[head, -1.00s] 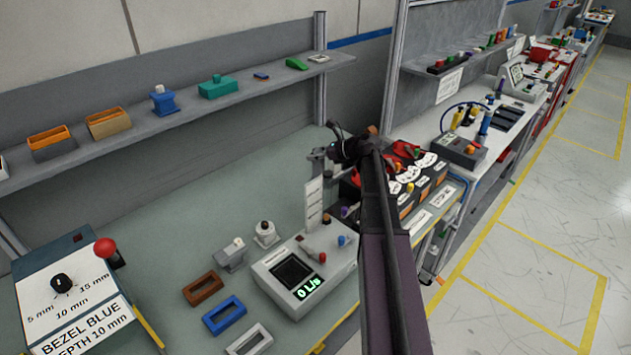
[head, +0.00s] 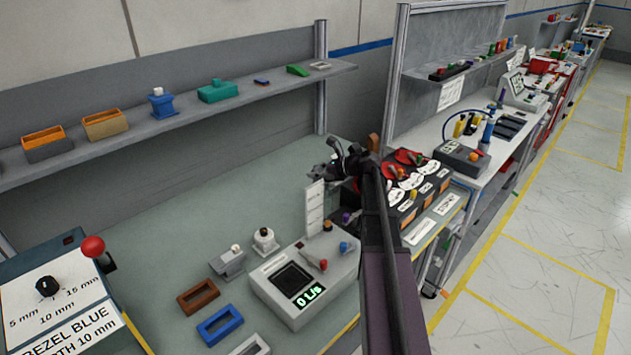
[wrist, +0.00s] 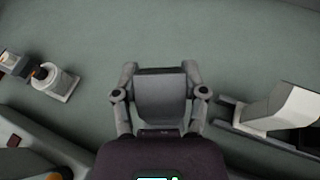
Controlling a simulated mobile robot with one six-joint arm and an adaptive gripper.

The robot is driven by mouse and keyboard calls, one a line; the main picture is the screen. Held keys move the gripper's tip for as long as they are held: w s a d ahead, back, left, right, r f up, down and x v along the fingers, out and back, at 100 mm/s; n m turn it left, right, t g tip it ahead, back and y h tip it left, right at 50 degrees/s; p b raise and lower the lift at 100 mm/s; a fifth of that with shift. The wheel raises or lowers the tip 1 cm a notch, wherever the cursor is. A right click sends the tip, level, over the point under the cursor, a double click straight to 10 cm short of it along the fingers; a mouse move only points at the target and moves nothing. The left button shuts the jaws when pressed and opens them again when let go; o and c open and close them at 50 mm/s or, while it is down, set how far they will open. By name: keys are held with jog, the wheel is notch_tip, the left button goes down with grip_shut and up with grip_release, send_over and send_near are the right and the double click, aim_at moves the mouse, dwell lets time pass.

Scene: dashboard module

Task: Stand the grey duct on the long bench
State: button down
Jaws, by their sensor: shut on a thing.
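The grey duct (wrist: 160,98) shows in the wrist view as a plain grey block between the two fingers. My gripper (wrist: 160,93) is shut on it, with a finger on its left and right sides. In the head view my gripper (head: 338,168) is over the back right of the green-topped long bench (head: 150,245), near a white upright panel. The duct is hard to make out there among the dark gripper parts. I cannot tell whether its lower end touches the bench. The bench top (wrist: 150,35) is bare beyond the duct in the wrist view.
The white panel (head: 316,208) stands close to the gripper. A grey meter reading 0 L/s (head: 306,280), small white fixtures (head: 264,240) and coloured frames (head: 220,320) sit at the front. Black-and-red units (head: 412,180) stand at the right. A shelf (head: 190,115) runs behind.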

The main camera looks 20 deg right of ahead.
aim_at(317, 179)
jog(key=shift+f+b, duration=1.8)
jog(key=shift+f, duration=0.25)
jog(key=shift+c, duration=0.7)
grip_release()
jog(key=shift+r, duration=0.25)
jog(key=shift+s+d+r, duration=0.1)
jog(key=shift+s+d, duration=0.05)
jog(key=shift+s, duration=0.05)
jog(key=p+v, duration=0.4)
jog(key=v, duration=0.7)
jog(key=shift+d+p, duration=0.15)
jog(key=shift+p, duration=0.2)
jog(key=shift+s+r, duration=0.1)
jog(key=shift+s, duration=0.05)
